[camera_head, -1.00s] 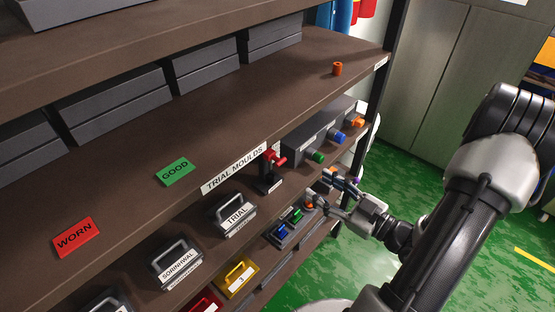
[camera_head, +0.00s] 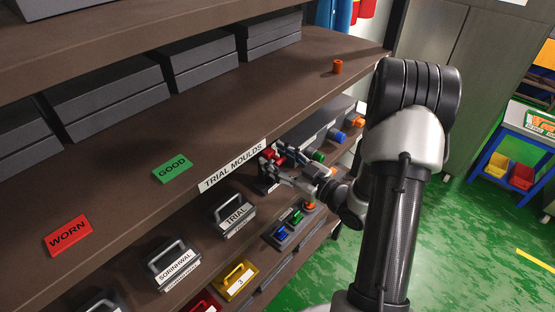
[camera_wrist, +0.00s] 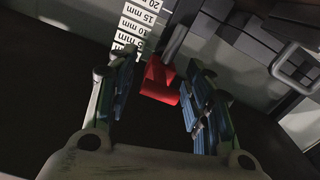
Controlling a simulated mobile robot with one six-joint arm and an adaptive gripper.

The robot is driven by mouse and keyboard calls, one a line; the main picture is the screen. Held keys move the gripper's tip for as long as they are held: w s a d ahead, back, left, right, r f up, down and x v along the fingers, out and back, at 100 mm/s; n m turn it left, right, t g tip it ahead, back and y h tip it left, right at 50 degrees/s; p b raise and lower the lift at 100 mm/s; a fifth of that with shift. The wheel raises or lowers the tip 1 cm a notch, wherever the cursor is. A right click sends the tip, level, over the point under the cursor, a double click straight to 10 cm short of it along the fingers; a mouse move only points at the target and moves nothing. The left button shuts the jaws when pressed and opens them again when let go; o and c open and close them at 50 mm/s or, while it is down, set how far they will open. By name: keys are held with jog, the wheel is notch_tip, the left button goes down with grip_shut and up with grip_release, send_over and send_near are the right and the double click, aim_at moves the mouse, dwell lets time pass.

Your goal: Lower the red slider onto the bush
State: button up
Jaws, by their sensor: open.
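The red slider (camera_wrist: 160,82) shows in the wrist view between my gripper's two fingers, in front of a white scale (camera_wrist: 138,28) marked in mm. In the head view the red slider (camera_head: 268,154) is partly hidden by my gripper (camera_head: 280,166), on a dark stand below the TRIAL MOULDS label. My gripper also shows in the wrist view (camera_wrist: 162,72); it is open, with a gap on both sides of the slider. No bush is visible under the slider. An orange cylinder (camera_head: 337,67), possibly a bush, stands on the upper shelf.
A grey box with green (camera_head: 318,156), blue and orange knobs is just right of my gripper. A TRIAL mould (camera_head: 233,215) and a small block with coloured buttons (camera_head: 290,226) lie in front. The TRIAL MOULDS shelf edge (camera_head: 232,168) is close above left.

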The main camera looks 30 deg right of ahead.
jog(key=c, duration=0.7)
notch_tip(320, 180, down, 3)
jog(key=b, duration=0.3)
jog(key=shift+f, duration=0.15)
jog(key=shift+c, duration=0.2)
jog(key=o, duration=0.7)
jog(key=shift+o, duration=0.2)
jog(key=v, duration=1.2)
